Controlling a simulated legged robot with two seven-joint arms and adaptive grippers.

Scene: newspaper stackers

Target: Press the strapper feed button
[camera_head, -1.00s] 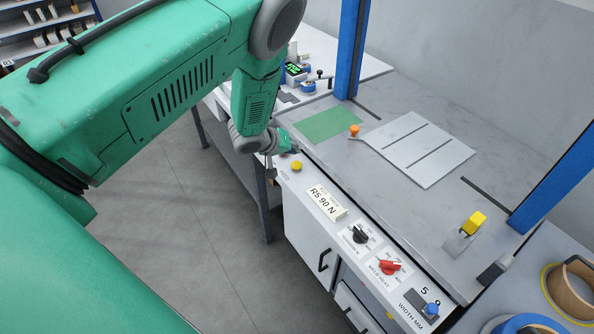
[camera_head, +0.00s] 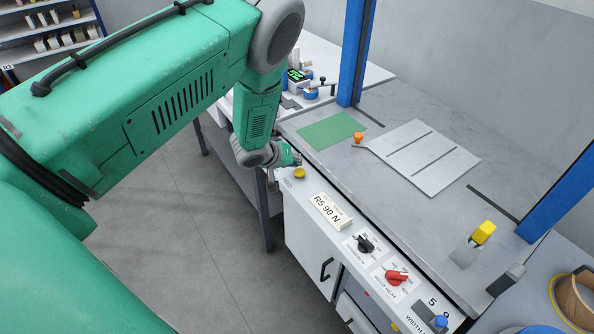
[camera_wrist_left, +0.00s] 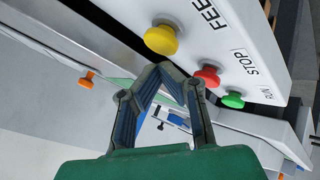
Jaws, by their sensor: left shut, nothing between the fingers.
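The strapper feed button is a yellow round button (camera_head: 299,173) at the far end of the strapper's front panel, beside the FEED label. In the left wrist view the yellow button (camera_wrist_left: 161,40) stands out from the white panel next to the word FEED. My left gripper (camera_wrist_left: 158,68) is shut and empty, its fingertips together just below the yellow button in that picture. Whether they touch it I cannot tell. In the head view the gripper is close beside the button, its fingers mostly hidden. My right gripper is not in view.
A red STOP button (camera_wrist_left: 208,76) and a green RUN button (camera_wrist_left: 233,99) sit close to the yellow one. The panel also has a black knob (camera_head: 366,245) and a red knob (camera_head: 396,277). An orange knob (camera_head: 358,138) stands on the strapper table (camera_head: 420,118). A blue post (camera_head: 354,55) rises behind.

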